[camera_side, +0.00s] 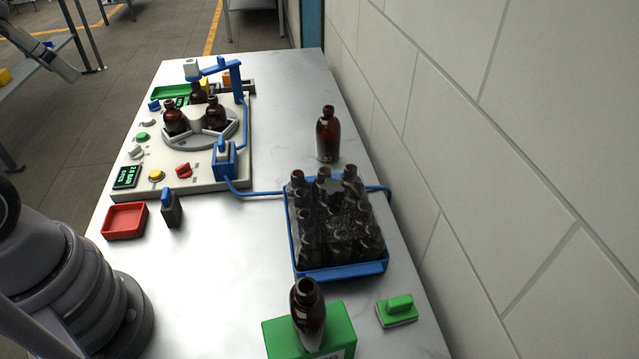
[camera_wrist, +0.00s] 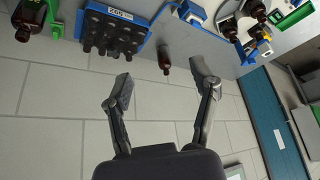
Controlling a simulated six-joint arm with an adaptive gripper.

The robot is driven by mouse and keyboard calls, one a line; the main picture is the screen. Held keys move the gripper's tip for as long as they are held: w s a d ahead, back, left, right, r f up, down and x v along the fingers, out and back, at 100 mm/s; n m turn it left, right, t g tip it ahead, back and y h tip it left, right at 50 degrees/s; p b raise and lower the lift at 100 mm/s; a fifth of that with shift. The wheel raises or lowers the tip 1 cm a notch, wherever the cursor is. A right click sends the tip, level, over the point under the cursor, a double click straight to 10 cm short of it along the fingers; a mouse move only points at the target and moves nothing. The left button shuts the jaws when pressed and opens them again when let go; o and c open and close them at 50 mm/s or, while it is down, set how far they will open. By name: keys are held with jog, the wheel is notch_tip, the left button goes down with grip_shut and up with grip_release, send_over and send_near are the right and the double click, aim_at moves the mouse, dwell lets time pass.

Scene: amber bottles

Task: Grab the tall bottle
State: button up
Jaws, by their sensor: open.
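Two brown amber bottles stand apart from the rest. One bottle (camera_side: 328,135) is upright alone on the metal table behind the crate, near the wall. The other bottle (camera_side: 308,315) stands on a green block at the front; which is the taller I cannot tell for certain. In the wrist view the lone bottle (camera_wrist: 165,60) shows beyond and between my fingers, and the block's bottle (camera_wrist: 27,20) is at the upper left. My gripper (camera_wrist: 162,84) is open and empty, its fingers wide apart, touching no bottle.
A blue crate (camera_side: 340,272) packed with several dark bottles stands between the two bottles. A machine with a round carousel (camera_side: 200,140) holds more bottles at the left. A wall borders the right.

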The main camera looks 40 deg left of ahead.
jog(key=n+t+y, duration=0.2)
jog(key=t+y, duration=0.1)
jog(key=t, duration=0.8)
send_over(326, 112)
jog(key=s, duration=0.1)
notch_tip(326, 112, down, 19)
jog(key=shift+t, duration=0.5)
jog(key=f, duration=1)
jog(key=shift+s+d+f, duration=0.15)
jog(key=shift+s+f, duration=0.1)
jog(key=shift+w+a+r, duration=0.15)
jog(key=shift+w, duration=0.45)
jog(key=shift+w+a+r, duration=0.1)
jog(key=shift+w, duration=0.75)
grip_shut()
